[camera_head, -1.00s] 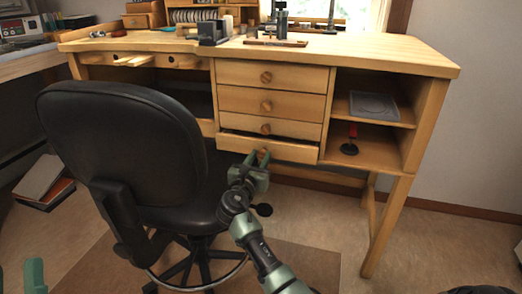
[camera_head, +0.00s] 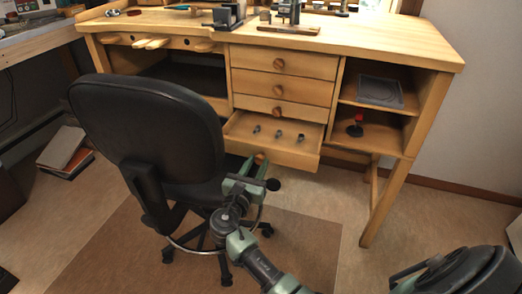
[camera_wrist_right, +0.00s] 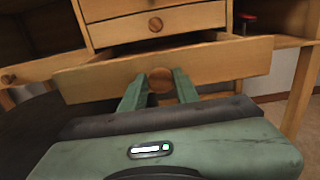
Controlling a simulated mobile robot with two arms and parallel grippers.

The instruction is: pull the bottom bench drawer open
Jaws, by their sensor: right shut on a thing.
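The bottom bench drawer (camera_head: 290,155) is pulled well out of the wooden bench, and several small metal parts lie inside it. My right gripper (camera_head: 254,165) is at the drawer's front, shut on its round wooden knob. In the right wrist view the knob (camera_wrist_right: 160,79) sits between the two green fingers (camera_wrist_right: 158,90), and the drawer front (camera_wrist_right: 222,64) spans the view. The drawers above it are closed. My left gripper is not seen in the current frames.
A black office chair (camera_head: 150,135) stands just left of the drawer and my right arm. The bench's open shelves (camera_head: 375,119) are to the right, holding a grey plate and a small red-topped item.

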